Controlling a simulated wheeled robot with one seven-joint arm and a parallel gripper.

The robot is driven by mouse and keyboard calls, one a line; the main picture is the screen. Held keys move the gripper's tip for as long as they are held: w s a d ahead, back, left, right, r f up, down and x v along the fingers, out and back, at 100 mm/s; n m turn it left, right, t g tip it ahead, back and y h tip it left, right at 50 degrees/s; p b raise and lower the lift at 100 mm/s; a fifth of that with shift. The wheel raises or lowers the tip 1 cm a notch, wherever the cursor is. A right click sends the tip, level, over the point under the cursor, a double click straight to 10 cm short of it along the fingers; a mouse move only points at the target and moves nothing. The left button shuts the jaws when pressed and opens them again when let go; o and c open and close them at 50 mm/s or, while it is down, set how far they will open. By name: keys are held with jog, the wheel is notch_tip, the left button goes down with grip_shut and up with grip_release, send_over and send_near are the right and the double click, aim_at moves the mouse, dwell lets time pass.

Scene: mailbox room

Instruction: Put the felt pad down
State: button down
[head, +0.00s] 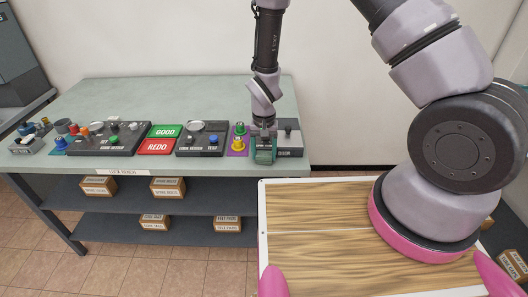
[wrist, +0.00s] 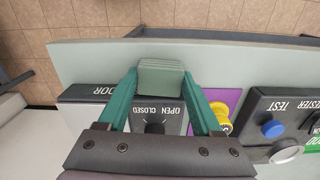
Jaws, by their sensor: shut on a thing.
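My gripper (wrist: 160,85) has two teal fingers and is shut on a grey-green felt pad (wrist: 161,78), which spans the gap between the fingertips. In the head view my gripper (head: 264,152) is at the front right of the grey-green table (head: 190,95), just left of the dark DOOR box. In the wrist view the pad is by the table's front edge, in front of the DOOR box (wrist: 158,115) with its OPEN/CLOSED knob. I cannot tell whether the pad touches the surface below.
Farther left are the TEST panel (head: 203,140), green GOOD pad (head: 166,131) and red REDO pad (head: 156,146). Labelled boxes (head: 168,187) sit on shelves below. The table's back is clear.

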jog(key=shift+f, duration=0.15)
jog(key=shift+c, duration=0.3)
grip_release()
notch_tip(320, 180, up, 10)
notch_tip(320, 180, up, 11)
jog(key=y, duration=0.1)
send_over(262, 154)
jog(key=w+d, duration=0.2)
jog(key=d, duration=0.2)
jog(key=d+r+m+t+y, duration=0.1)
jog(key=d+r, duration=0.2)
jog(key=r, duration=0.3)
jog(key=d+r+m+t, duration=0.1)
jog(key=d+r, duration=0.3)
jog(key=r, duration=0.2)
jog(key=s+d+r+m+t, duration=0.1)
jog(key=s+d+r+t, duration=0.4)
jog(key=s+d+r, duration=0.7)
jog(key=v, duration=0.4)
jog(key=shift+s+r, duration=0.25)
jog(key=shift+s, duration=0.1)
